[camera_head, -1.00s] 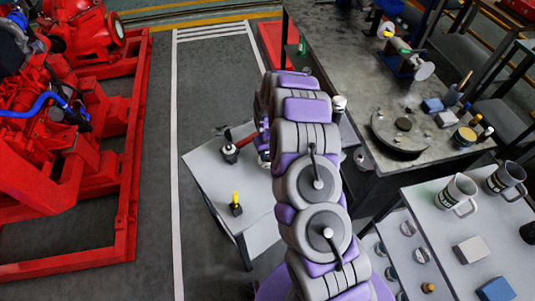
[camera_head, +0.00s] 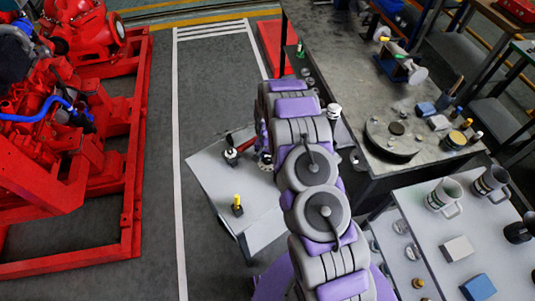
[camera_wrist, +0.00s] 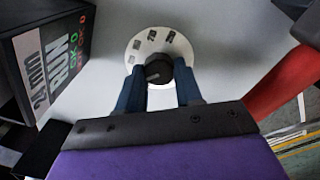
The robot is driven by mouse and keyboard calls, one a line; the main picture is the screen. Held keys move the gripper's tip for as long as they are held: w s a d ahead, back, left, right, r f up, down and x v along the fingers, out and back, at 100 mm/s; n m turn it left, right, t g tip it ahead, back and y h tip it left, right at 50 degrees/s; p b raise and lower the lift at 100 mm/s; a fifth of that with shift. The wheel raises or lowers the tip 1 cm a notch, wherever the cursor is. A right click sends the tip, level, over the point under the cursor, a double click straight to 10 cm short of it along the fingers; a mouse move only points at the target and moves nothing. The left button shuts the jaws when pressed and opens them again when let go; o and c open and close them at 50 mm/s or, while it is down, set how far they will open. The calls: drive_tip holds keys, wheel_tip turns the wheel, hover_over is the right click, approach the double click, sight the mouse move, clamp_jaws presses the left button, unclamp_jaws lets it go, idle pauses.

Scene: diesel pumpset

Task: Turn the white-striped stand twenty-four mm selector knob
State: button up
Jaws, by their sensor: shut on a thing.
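The selector knob (camera_wrist: 158,69) is dark with a pale stripe and sits on a round white dial plate (camera_wrist: 137,50) with several dark printed marks. In the wrist view my gripper (camera_wrist: 159,78) has its two blue fingers on either side of the knob, shut on it. The dial lies on a light grey surface (camera_wrist: 110,60). In the head view my arm hides the gripper, and I cannot make out the knob there.
A black display box (camera_wrist: 60,55) reading RUN stands left of the dial. A red bar (camera_wrist: 287,82) is close on the right. The small grey table (camera_head: 215,180) bears a yellow-topped item (camera_head: 237,204). A dark workbench (camera_head: 345,90) stands right of my arm.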

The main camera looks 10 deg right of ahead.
sight(268, 159)
drive_tip(key=m+p, duration=0.3)
drive_tip(key=m, duration=0.3)
drive_tip(key=shift+r+p, duration=0.1)
drive_tip(key=shift+p, duration=0.2)
drive_tip(key=m+p, duration=0.2)
drive_tip(key=m, duration=0.3)
drive_tip(key=shift+s+p, duration=0.1)
drive_tip(key=shift+p, duration=0.3)
drive_tip(key=shift+m+p, duration=0.45)
drive_tip(key=shift+m, duration=0.45)
drive_tip(key=o, duration=1)
wheel_tip(268, 159, up, 17)
drive_tip(key=shift+r, duration=0.1)
